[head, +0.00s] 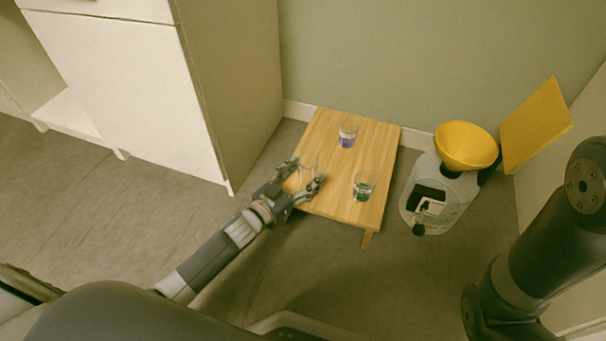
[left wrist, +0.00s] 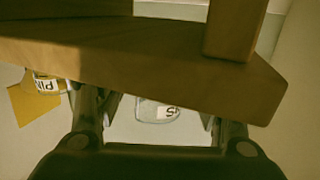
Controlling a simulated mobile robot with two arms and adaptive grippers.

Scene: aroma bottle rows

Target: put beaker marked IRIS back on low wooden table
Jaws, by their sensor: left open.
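The low wooden table (head: 328,128) stands against the wall. A clear beaker (head: 308,166) is at its left front part, between the fingers of my left gripper (head: 306,174). The gripper is open at the table's left edge. In the left wrist view, a beaker with a partly visible label ending in S (left wrist: 157,110) shows between the fingers, past the table edge (left wrist: 150,82); its lower part looks hidden. The name cannot be read in full. Two other beakers stand on the table: one with purple content (head: 347,139) at the back, one with dark green content (head: 363,187) at the right front.
A white cabinet (head: 130,80) stands at the left. The floor (head: 110,195) in front of the cabinet is clear. My right arm shows at the right edge.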

